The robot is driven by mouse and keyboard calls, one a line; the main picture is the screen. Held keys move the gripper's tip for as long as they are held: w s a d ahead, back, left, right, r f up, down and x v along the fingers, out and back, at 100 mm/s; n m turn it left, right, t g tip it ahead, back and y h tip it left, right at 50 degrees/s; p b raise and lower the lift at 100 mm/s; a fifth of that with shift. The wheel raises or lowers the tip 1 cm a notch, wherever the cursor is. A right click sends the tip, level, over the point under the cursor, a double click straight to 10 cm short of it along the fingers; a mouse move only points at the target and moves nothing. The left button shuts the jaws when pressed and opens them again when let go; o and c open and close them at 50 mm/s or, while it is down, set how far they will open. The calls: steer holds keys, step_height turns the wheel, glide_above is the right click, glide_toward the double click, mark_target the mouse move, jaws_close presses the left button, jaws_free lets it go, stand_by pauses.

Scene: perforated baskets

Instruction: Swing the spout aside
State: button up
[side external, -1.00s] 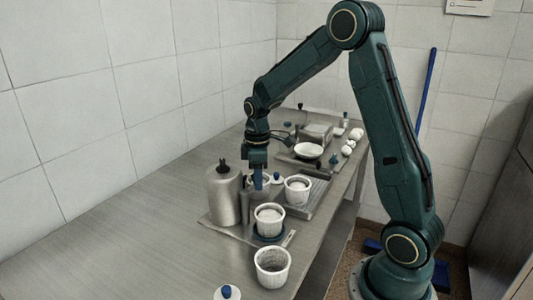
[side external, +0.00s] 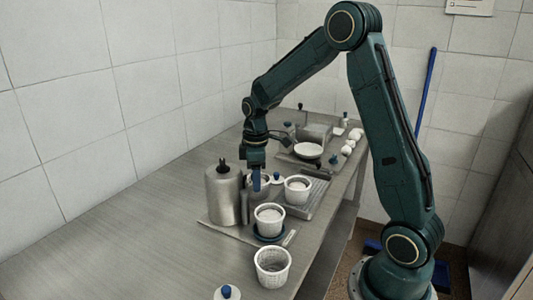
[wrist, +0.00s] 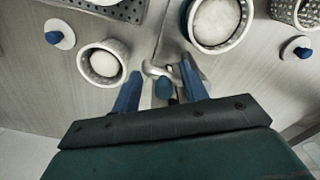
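A pale metal spout (wrist: 154,70) with a bent end shows in the wrist view, between the two blue fingers of my gripper (wrist: 160,88). A dark teal piece (wrist: 163,89) lies just below it in that view. The fingers are apart; the right one looks close to the spout, but contact is unclear. In the side view, my gripper (side external: 256,182) points down beside a metal canister (side external: 222,195) with a dark top, just right of it.
A white basket with pale contents (side external: 269,219) stands on a blue ring in front of my gripper. Another filled basket (side external: 298,190) is on a tray to the right. An empty basket (side external: 272,267) and a blue-knobbed lid (side external: 227,293) are nearer. The left counter is clear.

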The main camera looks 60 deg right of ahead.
steer(key=shift+r, duration=3.55)
steer(key=shift+r, duration=0.1)
steer(key=shift+s+a+r, duration=0.1)
steer(key=shift+a+r, duration=0.1)
steer(key=s+a+r+m+t, duration=0.3)
steer(key=s+a+r, duration=0.5)
steer(key=s, duration=0.1)
steer(key=s+a+m+t, duration=0.2)
steer(key=s+a, duration=0.3)
steer(key=s, duration=0.7)
steer(key=shift+s+a+f+m+t, duration=0.2)
steer(key=shift+s+m+t, duration=0.1)
steer(key=shift+m, duration=0.2)
